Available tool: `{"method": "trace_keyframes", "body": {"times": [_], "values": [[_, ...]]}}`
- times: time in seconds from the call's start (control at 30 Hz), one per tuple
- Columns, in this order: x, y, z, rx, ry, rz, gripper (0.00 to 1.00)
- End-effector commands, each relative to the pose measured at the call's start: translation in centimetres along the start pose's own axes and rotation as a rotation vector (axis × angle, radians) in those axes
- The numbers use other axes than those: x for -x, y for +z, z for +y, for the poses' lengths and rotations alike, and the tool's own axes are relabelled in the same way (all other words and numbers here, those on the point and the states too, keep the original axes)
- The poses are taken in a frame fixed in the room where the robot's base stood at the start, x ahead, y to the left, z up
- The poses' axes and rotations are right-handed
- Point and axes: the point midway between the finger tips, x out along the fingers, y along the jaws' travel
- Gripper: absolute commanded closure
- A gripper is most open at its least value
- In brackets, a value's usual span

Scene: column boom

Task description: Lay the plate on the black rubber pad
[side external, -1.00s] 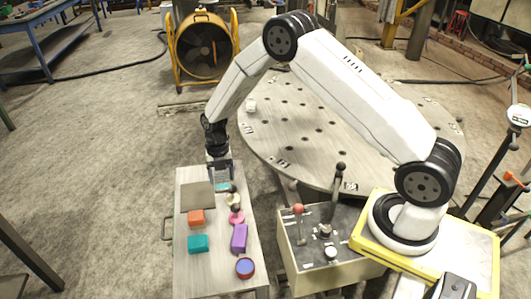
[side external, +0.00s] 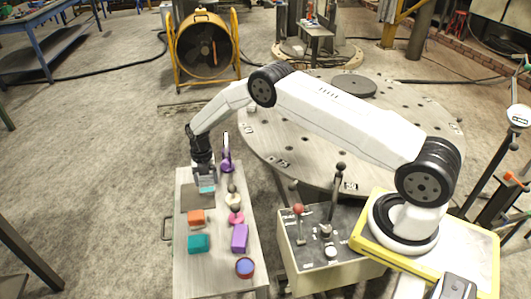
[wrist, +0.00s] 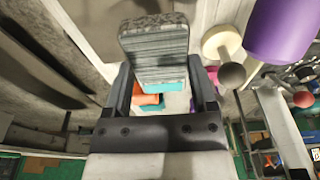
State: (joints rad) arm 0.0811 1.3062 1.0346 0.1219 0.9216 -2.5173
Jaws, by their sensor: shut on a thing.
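My gripper (side external: 204,179) points down over the far end of the small side table. It is shut on a flat grey, streaked piece with a teal edge, which looks like the plate (wrist: 155,42); its teal part (side external: 207,189) shows below the jaws in the side view. A flat grey-brown square (side external: 192,204) lies on the table just below it, partly hidden; I cannot tell whether they touch. A dark round disc (side external: 353,86) lies on the big round table and looks like the black rubber pad, but I cannot be sure.
The side table also holds an orange block (side external: 196,217), a teal block (side external: 199,243), a purple block (side external: 240,238), a round tin (side external: 245,267), a pink-based piece (side external: 236,217) and an upright purple thing (side external: 227,160). A lever box (side external: 325,250) stands to the right.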

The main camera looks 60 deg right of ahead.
Motion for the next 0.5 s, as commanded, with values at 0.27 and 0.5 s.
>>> {"method": "trace_keyframes", "body": {"times": [0.27, 0.5], "values": [[-0.67, 0.75, 0.6, 0.0, 0.002, -0.002, 1.0], [-0.7, 0.83, 0.65, 0.0, 0.002, -0.002, 1.0]]}}
